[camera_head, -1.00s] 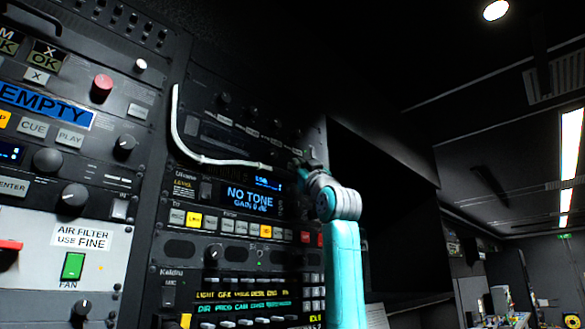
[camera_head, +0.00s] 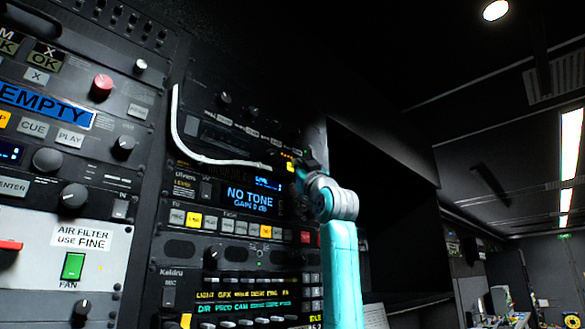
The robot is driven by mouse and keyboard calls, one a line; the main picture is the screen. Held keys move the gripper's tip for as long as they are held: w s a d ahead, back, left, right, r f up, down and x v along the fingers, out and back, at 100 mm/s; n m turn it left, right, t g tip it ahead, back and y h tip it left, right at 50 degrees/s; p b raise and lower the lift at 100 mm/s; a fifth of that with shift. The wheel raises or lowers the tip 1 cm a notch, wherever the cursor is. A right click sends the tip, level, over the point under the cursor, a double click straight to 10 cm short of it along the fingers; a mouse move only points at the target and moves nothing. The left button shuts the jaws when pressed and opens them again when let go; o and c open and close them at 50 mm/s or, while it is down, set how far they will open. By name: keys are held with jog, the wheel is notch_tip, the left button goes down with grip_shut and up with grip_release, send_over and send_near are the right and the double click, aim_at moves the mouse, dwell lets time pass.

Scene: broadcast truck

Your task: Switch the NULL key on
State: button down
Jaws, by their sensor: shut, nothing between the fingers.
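The audio unit (camera_head: 238,197) in the middle of the rack has a blue display reading NO TONE, GAIN 0 dB. My gripper (camera_head: 302,167) is shut and empty at the unit's upper right, close to the panel. A small yellow lit patch (camera_head: 290,167) shows just left of it. My gripper and wrist hide part of the panel there; I cannot tell whether they touch it.
A white curved cable (camera_head: 205,158) hangs across the rack above the display. A keypad panel (camera_head: 240,293) with several lit labels sits below. At the left are a fan panel with a green switch (camera_head: 73,266) and a red knob (camera_head: 102,86). Dark open space lies right of my arm.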

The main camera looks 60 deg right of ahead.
jog(key=shift+s, duration=0.1)
dwell(0.3)
jog(key=shift+s+a, duration=0.15)
jog(key=shift+s, duration=0.45)
jog(key=shift+s+a, duration=0.2)
jog(key=shift+s, duration=0.6)
jog(key=shift+s+a, duration=0.2)
jog(key=shift+s, duration=0.65)
jog(key=shift+s+a, duration=0.2)
jog(key=shift+s, duration=0.6)
